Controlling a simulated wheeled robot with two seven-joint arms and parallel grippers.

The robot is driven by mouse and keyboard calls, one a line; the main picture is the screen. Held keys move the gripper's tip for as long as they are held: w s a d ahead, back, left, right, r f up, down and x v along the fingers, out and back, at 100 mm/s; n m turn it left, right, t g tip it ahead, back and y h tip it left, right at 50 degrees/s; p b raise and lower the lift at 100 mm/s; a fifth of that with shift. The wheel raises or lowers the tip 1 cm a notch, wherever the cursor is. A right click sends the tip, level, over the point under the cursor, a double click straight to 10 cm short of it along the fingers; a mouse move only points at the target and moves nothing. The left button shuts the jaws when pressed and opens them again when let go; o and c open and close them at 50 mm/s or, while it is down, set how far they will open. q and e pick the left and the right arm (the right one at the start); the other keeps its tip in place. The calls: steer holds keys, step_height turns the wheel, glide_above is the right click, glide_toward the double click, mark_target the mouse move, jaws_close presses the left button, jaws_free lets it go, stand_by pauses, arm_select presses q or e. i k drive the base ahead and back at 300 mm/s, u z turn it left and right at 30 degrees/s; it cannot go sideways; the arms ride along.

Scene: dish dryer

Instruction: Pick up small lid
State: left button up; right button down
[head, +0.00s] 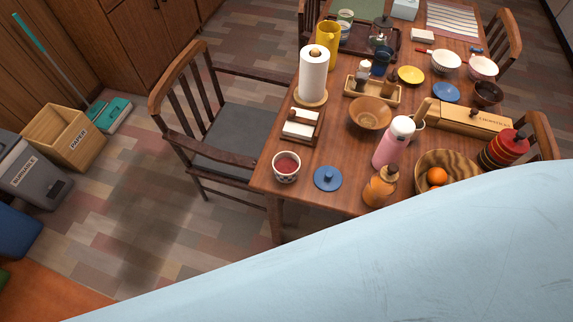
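A small round blue lid (327,178) with a knob on top lies on the wooden table (349,196) near its front left corner. A second round blue piece (445,92) lies farther back on the right; I cannot tell whether it is a lid or a dish. Neither of my grippers is in view. The lower right of the view is blocked, so the table's near right part is hidden.
A patterned cup (286,167) stands left of the lid, an amber bottle (380,187) and a pink bottle (394,144) to its right. A napkin holder (301,126) is behind. A chair (220,130) stands at the table's left side.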

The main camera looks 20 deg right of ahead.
mark_target(327, 178)
steer(key=u, duration=0.2)
steer(key=k, duration=0.7)
steer(key=z, duration=0.95)
steer(key=i, duration=0.5)
steer(key=u, duration=0.55)
